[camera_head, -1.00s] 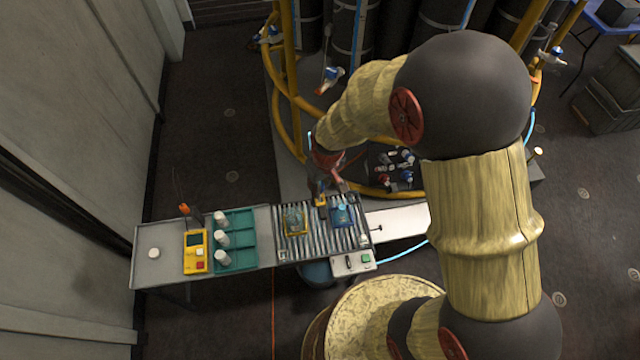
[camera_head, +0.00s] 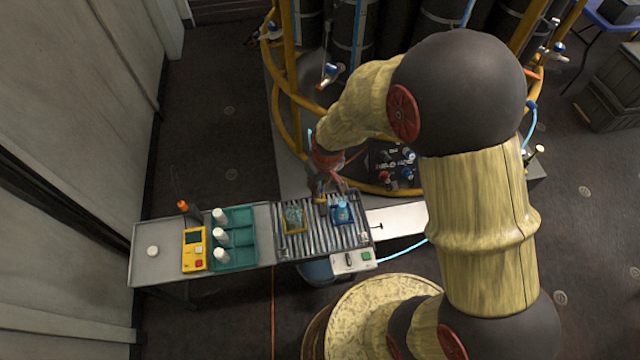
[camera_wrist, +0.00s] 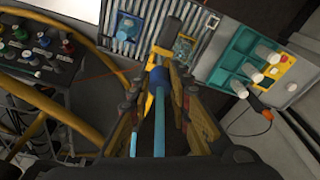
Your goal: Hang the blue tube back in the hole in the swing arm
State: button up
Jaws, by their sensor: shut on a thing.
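The blue tube (camera_wrist: 160,118) runs up the middle of the wrist view between the fingers of my gripper (camera_wrist: 158,100), which is shut on it. A darker blue collar (camera_wrist: 158,76) sits at the tube's far end. A dark bar with yellow parts, probably the swing arm (camera_wrist: 175,45), shows just beyond the collar. I cannot make out its hole, or whether the tube touches it. In the head view my gripper (camera_head: 326,182) is over the back edge of the roller bench, and the tube in it is mostly hidden.
The roller bench (camera_head: 317,242) holds a yellow-framed tray (camera_head: 295,218) and a blue tray (camera_head: 342,213). Left of them are a teal rack (camera_head: 241,240) with white bottles and a yellow meter (camera_head: 194,250). A valve panel (camera_head: 392,163) and yellow pipes (camera_head: 290,120) stand close behind.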

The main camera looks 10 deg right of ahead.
jog(key=shift+f+b, duration=1.15)
jog(key=shift+f, duration=0.6)
jog(key=o, duration=1.4)
jog(key=shift+o, duration=1.1)
jog(key=shift+r, duration=0.1)
jog(key=shift+r+p, duration=2.05)
jog(key=shift+r, duration=0.9)
